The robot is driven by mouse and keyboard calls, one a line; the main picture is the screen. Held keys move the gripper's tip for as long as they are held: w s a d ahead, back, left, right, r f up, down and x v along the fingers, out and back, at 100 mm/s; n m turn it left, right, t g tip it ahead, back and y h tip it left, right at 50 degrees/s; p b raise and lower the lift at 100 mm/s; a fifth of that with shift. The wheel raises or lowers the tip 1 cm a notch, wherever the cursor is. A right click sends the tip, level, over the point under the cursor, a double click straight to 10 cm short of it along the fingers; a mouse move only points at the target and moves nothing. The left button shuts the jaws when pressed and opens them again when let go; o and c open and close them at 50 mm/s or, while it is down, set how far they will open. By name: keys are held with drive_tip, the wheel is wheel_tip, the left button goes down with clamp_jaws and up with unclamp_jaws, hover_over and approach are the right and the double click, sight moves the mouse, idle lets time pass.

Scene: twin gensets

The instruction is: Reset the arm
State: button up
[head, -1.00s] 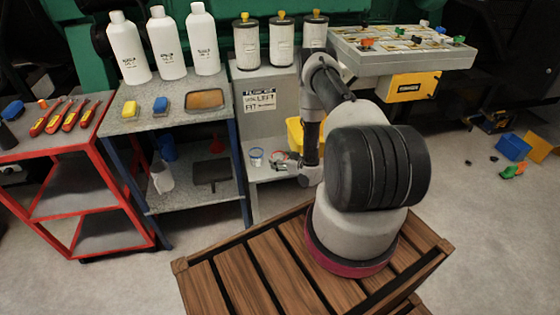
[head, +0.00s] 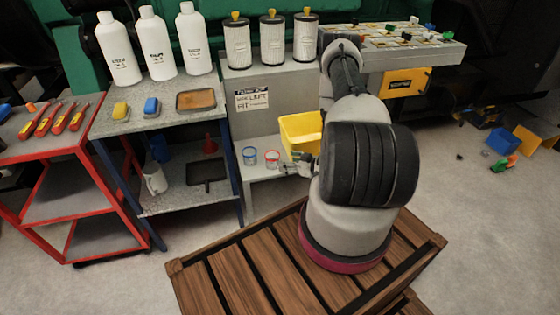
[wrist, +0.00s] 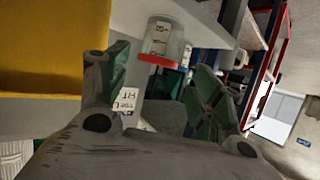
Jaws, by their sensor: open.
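My gripper (head: 303,165) is small in the head view, in front of the yellow bin and just right of the red-rimmed jar, partly hidden by my own arm. In the wrist view my gripper (wrist: 160,100) shows its two green-padded fingers spread apart with nothing between them. My arm is folded, with the elbow raised toward the back and the forearm mostly hidden behind the large black joint.
A yellow bin (head: 300,130), a blue-rimmed jar (head: 250,156) and a red-rimmed jar (head: 272,160) stand on the low grey shelf (head: 262,174). Filters (head: 272,42) stand above it. A grey bench (head: 215,110) with bottles is left. The right floor (head: 480,220) is mostly clear.

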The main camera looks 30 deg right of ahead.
drive_tip(key=shift+v, duration=1.1)
